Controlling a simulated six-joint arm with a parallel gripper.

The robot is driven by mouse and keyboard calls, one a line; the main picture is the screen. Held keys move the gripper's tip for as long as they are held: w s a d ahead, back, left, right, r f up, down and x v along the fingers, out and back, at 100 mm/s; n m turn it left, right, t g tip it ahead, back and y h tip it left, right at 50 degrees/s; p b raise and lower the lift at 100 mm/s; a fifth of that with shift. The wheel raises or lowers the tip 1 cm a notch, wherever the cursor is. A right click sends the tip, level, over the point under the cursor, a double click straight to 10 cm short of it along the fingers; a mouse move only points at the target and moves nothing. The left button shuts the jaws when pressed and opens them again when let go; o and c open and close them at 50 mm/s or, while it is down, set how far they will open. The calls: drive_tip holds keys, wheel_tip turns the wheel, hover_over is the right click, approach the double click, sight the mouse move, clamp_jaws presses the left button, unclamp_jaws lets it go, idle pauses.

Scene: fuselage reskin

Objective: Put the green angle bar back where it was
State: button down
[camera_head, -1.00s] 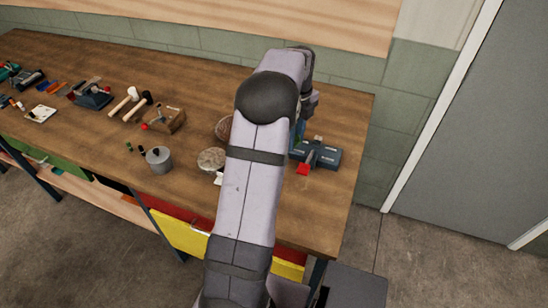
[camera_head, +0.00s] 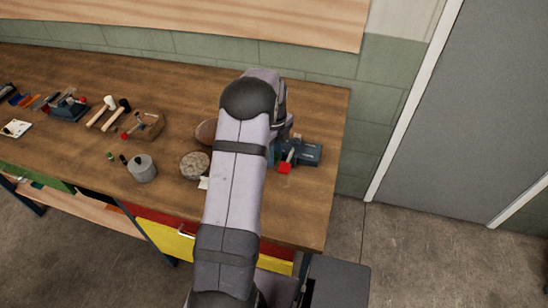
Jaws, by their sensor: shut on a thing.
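My gripper (camera_head: 284,132) is at the right end of the workbench, above the blue vise, and is mostly hidden behind my own arm. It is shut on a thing. A small green-blue sliver (camera_head: 271,154) shows beneath my wrist; I take it to be the green angle bar, but most of it is hidden and I cannot tell its tilt. The blue vise (camera_head: 308,153) with a red-ended handle (camera_head: 285,168) stands on the bench just right of and below my wrist. I cannot tell whether the bar touches the vise.
Left of my arm stand a grey can (camera_head: 142,168), a round stone-like disc (camera_head: 194,165) and a brown rounded object (camera_head: 205,132). A wooden block (camera_head: 147,125), two mallets (camera_head: 108,112) and small tools lie further left. The bench's right front corner is clear.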

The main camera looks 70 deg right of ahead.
drive_tip(key=shift+f, duration=0.85)
drive_tip(key=shift+f, duration=0.2)
drive_tip(key=c, duration=1.5)
unclamp_jaws()
drive_tip(key=shift+r, duration=0.1)
drive_tip(key=shift+o, duration=0.2)
wheel_tip(320, 180, up, 12)
drive_tip(key=b, duration=0.3)
drive_tip(key=shift+r, duration=0.15)
drive_tip(key=shift+w, duration=0.1)
